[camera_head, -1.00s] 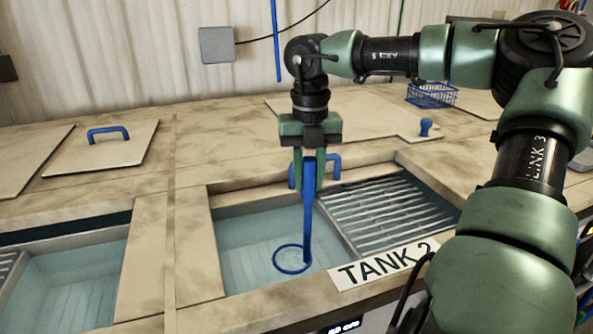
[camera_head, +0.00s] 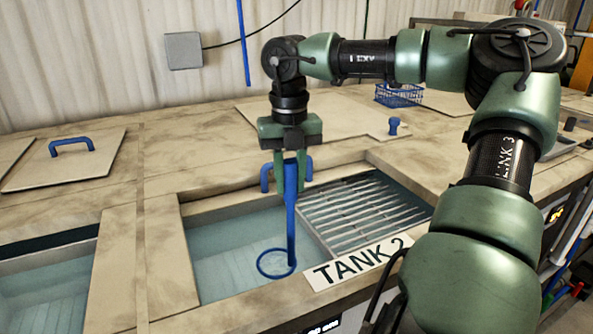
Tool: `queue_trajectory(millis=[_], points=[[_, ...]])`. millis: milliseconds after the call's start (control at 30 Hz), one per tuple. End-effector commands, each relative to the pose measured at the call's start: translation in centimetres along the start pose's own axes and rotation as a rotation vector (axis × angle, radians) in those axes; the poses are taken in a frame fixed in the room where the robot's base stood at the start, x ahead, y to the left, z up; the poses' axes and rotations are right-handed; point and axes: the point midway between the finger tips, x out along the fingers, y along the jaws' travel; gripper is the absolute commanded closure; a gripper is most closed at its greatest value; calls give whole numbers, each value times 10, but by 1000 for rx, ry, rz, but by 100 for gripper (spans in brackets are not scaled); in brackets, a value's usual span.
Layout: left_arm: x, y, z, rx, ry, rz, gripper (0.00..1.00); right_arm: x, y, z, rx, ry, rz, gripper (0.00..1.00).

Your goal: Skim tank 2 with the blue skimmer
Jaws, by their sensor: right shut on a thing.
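My right gripper (camera_head: 289,172) points down and is shut on the upper handle of the blue skimmer (camera_head: 291,218). The skimmer hangs upright, with its round hoop (camera_head: 276,264) low over the open part of tank 2 (camera_head: 222,258). Whether the hoop touches the water I cannot tell. The "TANK 2" label (camera_head: 355,263) is on the front rim. A slatted metal rack (camera_head: 368,212) covers the tank's right part. My left gripper is not in view.
Another open tank (camera_head: 45,292) lies at the lower left. A lid with a blue handle (camera_head: 72,146) lies behind it. A blue handle (camera_head: 266,178) shows behind the skimmer. A blue wire basket (camera_head: 398,95) and a blue knob (camera_head: 394,126) sit at the back right.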

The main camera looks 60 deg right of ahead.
Motion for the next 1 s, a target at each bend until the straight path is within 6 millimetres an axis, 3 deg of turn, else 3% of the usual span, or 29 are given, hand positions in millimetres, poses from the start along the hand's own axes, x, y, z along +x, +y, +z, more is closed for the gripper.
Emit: queue_trajectory(millis=[700,1000], points=[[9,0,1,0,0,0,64,0,52,-34,-1,-2,0,100],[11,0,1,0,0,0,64,0,62,-40,-1,-2,0,100]])
